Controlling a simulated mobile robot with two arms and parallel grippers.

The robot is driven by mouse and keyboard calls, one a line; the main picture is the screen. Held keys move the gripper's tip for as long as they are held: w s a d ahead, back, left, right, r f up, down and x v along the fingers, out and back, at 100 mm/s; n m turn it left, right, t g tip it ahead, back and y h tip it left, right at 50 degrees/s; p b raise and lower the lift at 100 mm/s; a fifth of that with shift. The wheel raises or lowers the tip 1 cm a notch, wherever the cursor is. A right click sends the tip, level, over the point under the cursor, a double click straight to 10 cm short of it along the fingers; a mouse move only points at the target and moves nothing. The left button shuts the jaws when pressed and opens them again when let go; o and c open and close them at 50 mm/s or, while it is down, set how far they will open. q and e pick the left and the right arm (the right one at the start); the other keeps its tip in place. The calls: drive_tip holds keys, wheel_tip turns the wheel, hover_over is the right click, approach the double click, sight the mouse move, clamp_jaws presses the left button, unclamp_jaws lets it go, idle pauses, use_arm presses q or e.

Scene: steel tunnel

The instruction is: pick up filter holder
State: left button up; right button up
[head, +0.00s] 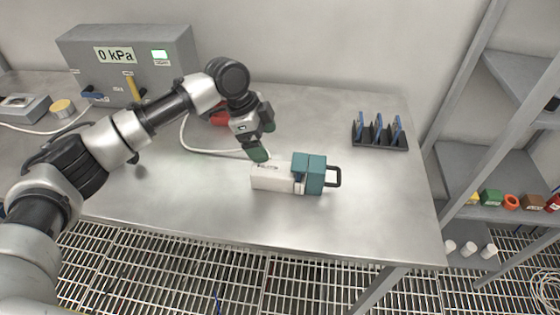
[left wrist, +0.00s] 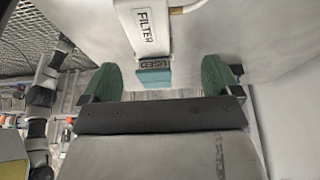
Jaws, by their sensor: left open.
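The filter holder (head: 271,179) lies on the steel table near its front edge. It has a white body, a teal block (head: 316,174) at its right end and a black handle. In the left wrist view its white body (left wrist: 150,30) reads "FILTER", and a small teal part (left wrist: 153,76) is labelled "USED". My left gripper (head: 264,136) is open, with green fingers, just behind and above the white body. In the left wrist view the teal part shows between the fingers (left wrist: 158,82), which do not appear closed on it. My right gripper is not in view.
A grey pressure box (head: 130,60) reading "0 kPa" stands at the back left. A red object (head: 219,118) is partly hidden behind my left gripper, near a pale hose. A black rack (head: 380,140) with blue pieces stands at the right. Shelves (head: 475,165) rise beyond the table.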

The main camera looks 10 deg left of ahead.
sight(274, 168)
use_arm(q)
drive_tip(key=f, duration=0.1)
drive_tip(key=s+d+f, duration=0.1)
drive_tip(key=d+f, duration=0.1)
drive_tip(key=f, duration=0.1)
drive_tip(key=shift+s, duration=0.15)
drive_tip(key=shift+f, duration=0.3)
drive_tip(key=x, duration=0.1)
drive_tip(key=p+x, duration=0.1)
drive_tip(key=x, duration=0.2)
drive_tip(key=shift+s+a+f, duration=0.2)
drive_tip(key=shift+f, duration=0.05)
drive_tip(key=shift+w+d+f, duration=0.1)
drive_tip(key=shift+d+f, duration=0.05)
drive_tip(key=shift+f, duration=0.2)
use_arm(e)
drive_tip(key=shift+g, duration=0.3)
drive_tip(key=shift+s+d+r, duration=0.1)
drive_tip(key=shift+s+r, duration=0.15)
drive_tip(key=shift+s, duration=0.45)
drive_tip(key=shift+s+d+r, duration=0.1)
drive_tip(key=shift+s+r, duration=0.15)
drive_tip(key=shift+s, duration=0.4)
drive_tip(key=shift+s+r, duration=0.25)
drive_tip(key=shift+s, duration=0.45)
use_arm(q)
drive_tip(key=shift+f+p, duration=0.2)
drive_tip(key=shift+p, duration=0.1)
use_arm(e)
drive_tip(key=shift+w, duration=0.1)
